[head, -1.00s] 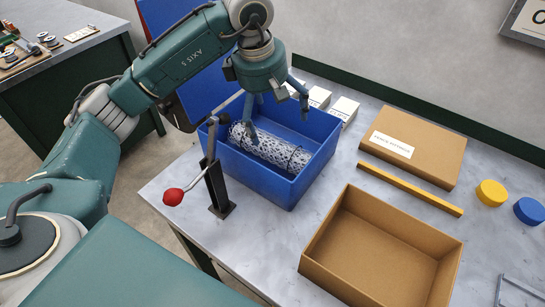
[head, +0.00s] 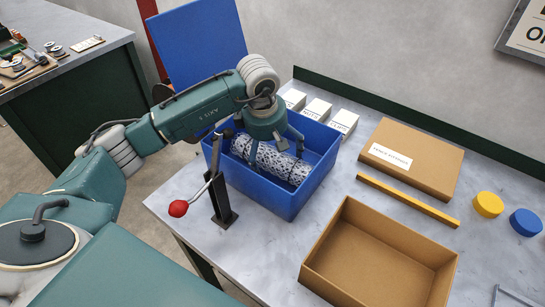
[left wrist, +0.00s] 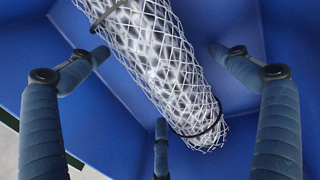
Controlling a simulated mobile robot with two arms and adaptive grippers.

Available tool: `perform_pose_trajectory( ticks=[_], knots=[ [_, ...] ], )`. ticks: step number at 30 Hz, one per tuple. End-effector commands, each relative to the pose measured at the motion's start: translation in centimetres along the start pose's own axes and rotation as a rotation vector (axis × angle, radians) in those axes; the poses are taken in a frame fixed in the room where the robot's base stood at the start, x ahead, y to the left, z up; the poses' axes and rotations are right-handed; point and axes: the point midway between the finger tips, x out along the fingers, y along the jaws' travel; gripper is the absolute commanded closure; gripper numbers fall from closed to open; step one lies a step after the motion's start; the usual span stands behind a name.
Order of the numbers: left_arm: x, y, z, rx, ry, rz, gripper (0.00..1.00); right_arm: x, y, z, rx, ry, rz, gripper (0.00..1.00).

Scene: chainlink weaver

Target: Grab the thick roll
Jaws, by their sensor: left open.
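The thick roll (head: 270,160) is a bundle of silvery wire mesh with dark ties near its ends. It lies inside the blue bin (head: 285,205). In the left wrist view the roll (left wrist: 160,65) runs from the top left to the lower right. My left gripper (head: 275,155) is open above the roll, its fingers reaching down into the bin. In the left wrist view its fingers (left wrist: 160,95) are spread on both sides of the roll, with no clear grip on it. My right gripper is not in view.
A lever with a red knob (head: 178,208) stands at the bin's front left. White boxes (head: 318,109) stand behind the bin. An open cardboard box (head: 330,270), a flat carton (head: 430,155), a yellow bar (head: 405,198) and yellow and blue discs (head: 488,204) lie to the right.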

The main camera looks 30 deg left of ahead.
Motion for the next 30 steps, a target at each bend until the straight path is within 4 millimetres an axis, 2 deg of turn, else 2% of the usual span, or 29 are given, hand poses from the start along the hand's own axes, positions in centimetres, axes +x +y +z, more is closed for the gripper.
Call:
perform_pose_trajectory(
  ticks=[4, 5, 14, 23, 30],
  knots=[
    [0.0, 0.0, 0.0, 0.0, 0.0, 0.0, 0.0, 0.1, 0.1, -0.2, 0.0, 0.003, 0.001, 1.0],
    [0.0, 0.0, 0.0, 0.0, 0.0, 0.0, 0.04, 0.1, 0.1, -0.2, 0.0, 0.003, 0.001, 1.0],
    [0.0, 0.0, 0.0, 0.0, 0.0, 0.0, 0.64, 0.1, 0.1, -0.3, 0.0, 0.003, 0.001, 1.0],
    [-0.2, 0.1, 0.0, -0.001, 0.0, 0.003, 0.65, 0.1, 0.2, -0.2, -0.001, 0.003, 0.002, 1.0],
    [-2.3, 0.6, 0.0, -0.001, -0.001, 0.007, 0.65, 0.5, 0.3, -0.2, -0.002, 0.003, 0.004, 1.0]
  ],
)
